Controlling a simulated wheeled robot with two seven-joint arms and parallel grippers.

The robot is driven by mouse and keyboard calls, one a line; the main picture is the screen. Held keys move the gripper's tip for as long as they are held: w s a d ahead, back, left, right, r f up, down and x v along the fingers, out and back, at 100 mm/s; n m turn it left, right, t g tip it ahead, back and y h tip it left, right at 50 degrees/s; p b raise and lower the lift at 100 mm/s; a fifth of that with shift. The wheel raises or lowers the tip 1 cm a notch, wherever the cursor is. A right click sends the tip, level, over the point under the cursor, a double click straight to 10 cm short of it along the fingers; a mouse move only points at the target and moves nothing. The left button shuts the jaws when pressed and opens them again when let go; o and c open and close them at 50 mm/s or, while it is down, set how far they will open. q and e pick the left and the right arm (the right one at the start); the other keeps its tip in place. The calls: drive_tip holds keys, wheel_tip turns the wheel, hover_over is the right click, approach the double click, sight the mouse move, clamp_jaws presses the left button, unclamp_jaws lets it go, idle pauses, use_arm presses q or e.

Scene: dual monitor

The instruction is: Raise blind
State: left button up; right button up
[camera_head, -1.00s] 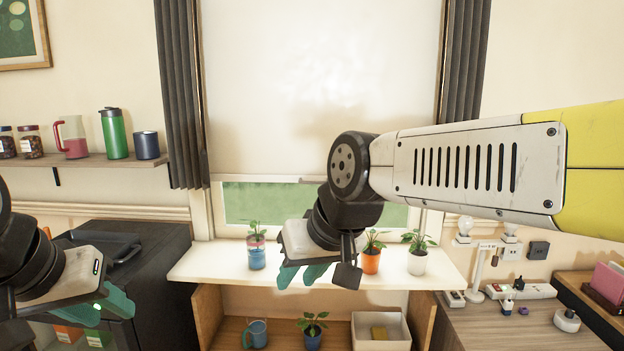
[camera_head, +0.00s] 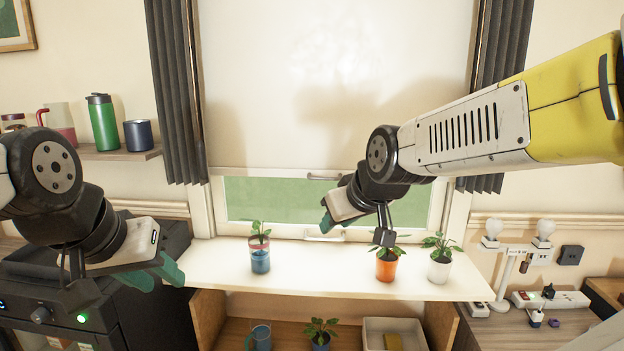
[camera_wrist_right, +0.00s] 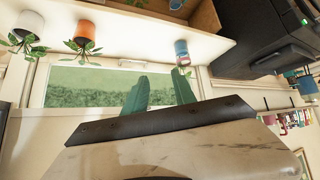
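The pale roller blind (camera_head: 330,90) covers most of the window. Its bottom bar (camera_head: 265,172) hangs above a strip of uncovered glass, with a small handle (camera_head: 325,176) near its middle. My right gripper (camera_head: 327,222) is in front of the glass strip, below and close to the blind's handle. In the right wrist view its two green fingers (camera_wrist_right: 158,80) stand apart with nothing between them. The blind's handle is not clear in that view. My left gripper (camera_head: 158,277) is empty with fingers apart, left of the sill and in front of the black machine.
The white sill (camera_head: 330,270) holds a blue-and-pink pot (camera_head: 260,258), an orange pot (camera_head: 387,266) and a white pot (camera_head: 439,266) with plants. A window latch (camera_head: 325,237) is on the lower frame. Dark curtains (camera_head: 175,95) hang at both sides. A black machine (camera_head: 50,280) stands left.

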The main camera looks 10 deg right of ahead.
drive_tip(key=w+d+n+t+h, duration=0.1)
drive_tip(key=w+d+n+t, duration=0.25)
drive_tip(key=w, duration=0.55)
drive_tip(key=w+d+n+t+h, duration=0.15)
drive_tip(key=w+n, duration=0.25)
drive_tip(key=w, duration=0.6)
drive_tip(key=n+t+y, duration=0.3)
drive_tip(key=n+t, duration=0.3)
drive_tip(key=n, duration=0.4)
approach(324, 179)
drive_tip(key=f+x, duration=0.1)
drive_tip(key=x, duration=0.3)
drive_tip(key=shift+m, duration=0.25)
drive_tip(key=x, duration=0.7)
drive_tip(key=shift+s+d+r, duration=0.1)
drive_tip(key=shift+d+r, duration=0.05)
drive_tip(key=shift+r, duration=0.25)
clamp_jaws()
